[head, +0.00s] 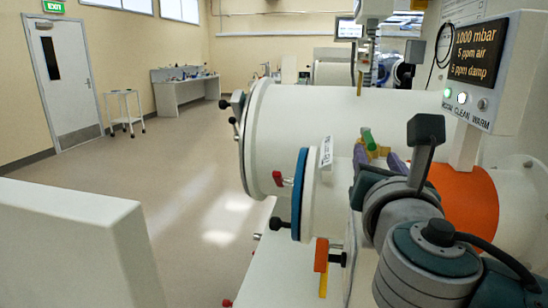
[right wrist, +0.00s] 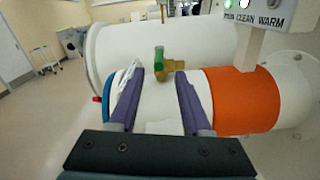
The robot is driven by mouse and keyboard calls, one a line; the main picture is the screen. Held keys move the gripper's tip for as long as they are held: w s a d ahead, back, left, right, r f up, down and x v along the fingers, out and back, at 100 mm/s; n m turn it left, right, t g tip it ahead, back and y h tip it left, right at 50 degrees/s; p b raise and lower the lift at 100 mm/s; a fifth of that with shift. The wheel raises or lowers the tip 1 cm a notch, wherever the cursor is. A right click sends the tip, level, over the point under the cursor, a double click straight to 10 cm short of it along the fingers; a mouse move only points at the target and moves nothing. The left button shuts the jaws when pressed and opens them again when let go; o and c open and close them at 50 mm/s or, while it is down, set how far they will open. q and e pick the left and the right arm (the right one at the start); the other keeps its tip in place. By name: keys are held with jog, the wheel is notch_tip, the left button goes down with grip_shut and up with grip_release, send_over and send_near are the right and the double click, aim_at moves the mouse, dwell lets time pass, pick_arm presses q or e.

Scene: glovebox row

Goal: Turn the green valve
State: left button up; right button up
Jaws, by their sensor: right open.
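The green valve handle (head: 369,139) stands up from a brass valve body (head: 381,151) on the white cylindrical chamber. In the right wrist view the green handle (right wrist: 159,57) is upright, with the brass body (right wrist: 175,66) at its foot and to its right. My right gripper (head: 377,158) has purple fingers and is open and empty. In the right wrist view its fingertips (right wrist: 158,76) lie to either side below the handle, and the handle shows just beyond them, apart from both. My left gripper is not in view.
A large white cylinder (head: 310,112) lies behind the valve. A smaller port with a blue ring (head: 299,190) is left of it, and an orange band (head: 466,205) is right. A display panel (head: 480,60) hangs above right. Open floor (head: 195,180) lies left.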

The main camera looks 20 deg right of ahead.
aim_at(369, 133)
jog(key=x, duration=0.9)
jog(key=shift+w+d, duration=0.15)
jog(key=shift+w, duration=0.2)
grip_shut()
dwell(1.0)
